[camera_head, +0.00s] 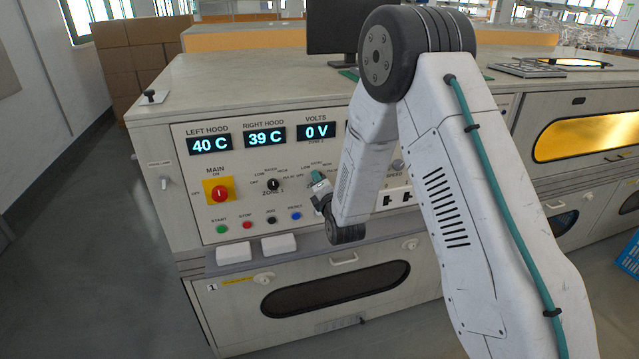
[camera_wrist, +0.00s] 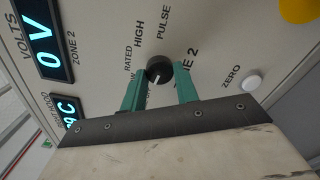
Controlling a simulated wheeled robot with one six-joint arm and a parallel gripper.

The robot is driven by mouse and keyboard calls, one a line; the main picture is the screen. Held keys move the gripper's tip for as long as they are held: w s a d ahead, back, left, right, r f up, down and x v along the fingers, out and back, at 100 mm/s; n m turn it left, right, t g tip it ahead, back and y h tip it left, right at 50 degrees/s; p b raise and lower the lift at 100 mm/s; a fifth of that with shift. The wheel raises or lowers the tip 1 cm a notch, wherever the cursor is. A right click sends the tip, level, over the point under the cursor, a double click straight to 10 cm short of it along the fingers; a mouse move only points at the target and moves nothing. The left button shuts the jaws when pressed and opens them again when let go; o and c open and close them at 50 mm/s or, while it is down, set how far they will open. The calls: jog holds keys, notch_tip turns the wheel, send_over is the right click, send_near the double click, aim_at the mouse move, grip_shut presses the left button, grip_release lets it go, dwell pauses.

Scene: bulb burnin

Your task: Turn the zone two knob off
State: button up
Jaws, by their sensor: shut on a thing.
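The zone two knob (camera_wrist: 159,69) is a round black knob with a white mark, on the pale panel in the wrist view. The words LOW, RATED, HIGH and PULSE are printed around it; the mark shows on its lower side in the picture, and I cannot tell which label it matches. My gripper (camera_wrist: 161,76) has its teal fingers on either side of the knob, shut on it. In the head view my gripper (camera_head: 318,178) is at the panel right of the zone one knob (camera_head: 273,184), and my arm and fingers mostly hide the zone two knob.
The volts display (camera_head: 316,131) reads 0 V; the left hood display (camera_head: 210,143) reads 40 C and the right hood display (camera_head: 265,137) 39 C. A red main switch (camera_head: 219,193) and several push buttons sit left of my gripper. A white zero button (camera_wrist: 252,82) is nearby.

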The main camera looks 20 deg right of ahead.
jog(key=shift+f, duration=0.1)
jog(key=o, duration=1)
jog(key=shift+s, duration=0.1)
jog(key=s, duration=0.7)
jog(key=shift+s, duration=0.35)
